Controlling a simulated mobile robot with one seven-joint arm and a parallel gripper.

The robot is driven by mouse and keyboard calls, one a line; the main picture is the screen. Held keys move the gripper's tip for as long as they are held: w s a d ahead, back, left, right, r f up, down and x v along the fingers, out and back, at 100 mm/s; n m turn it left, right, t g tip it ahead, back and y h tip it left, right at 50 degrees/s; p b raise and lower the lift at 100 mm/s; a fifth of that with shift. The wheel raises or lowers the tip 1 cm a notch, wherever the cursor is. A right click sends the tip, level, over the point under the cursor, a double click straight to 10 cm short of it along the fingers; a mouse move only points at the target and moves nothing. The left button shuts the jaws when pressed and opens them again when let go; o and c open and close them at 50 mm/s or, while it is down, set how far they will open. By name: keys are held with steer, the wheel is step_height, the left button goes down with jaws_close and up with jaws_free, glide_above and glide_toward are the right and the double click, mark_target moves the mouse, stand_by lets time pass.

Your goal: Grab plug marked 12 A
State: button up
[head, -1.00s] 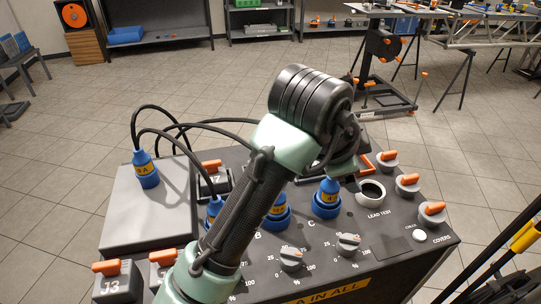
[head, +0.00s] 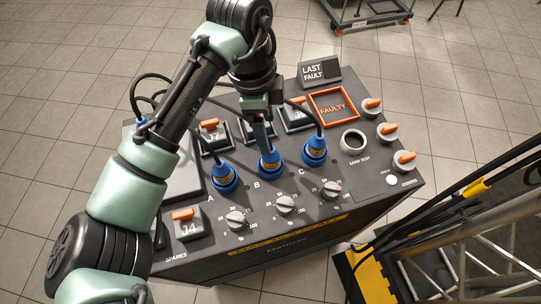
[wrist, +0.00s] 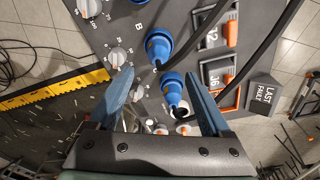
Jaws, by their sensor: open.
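Three blue plugs with yellow labels stand in the panel sockets: plug A (head: 223,180), plug B (head: 270,163) and plug C (head: 315,150). I cannot read their ratings, so I cannot tell which is marked 12 A. My gripper (head: 266,138) points down over the panel and appears close above plug B in the head view. In the wrist view its open fingers (wrist: 160,73) show plug C (wrist: 172,90) between them and plug B (wrist: 158,47) farther up. No plug is gripped. Another blue plug at the left is mostly hidden by my arm.
Black cables rise from the plugs. Dials (head: 285,204) line the front; tagged blocks such as J7 (head: 213,137) and an orange FAULTY frame (head: 333,107) stand behind. A lead test ring (head: 353,142) and orange-handled switches (head: 387,131) are at the right. A truss stands beyond.

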mark_target(271, 160)
steer(key=f, duration=0.5)
steer(key=d+f, duration=0.1)
steer(key=f, duration=0.1)
steer(key=shift+s+f, duration=0.2)
steer(key=shift+f, duration=0.2)
jaws_close()
stand_by(1.1)
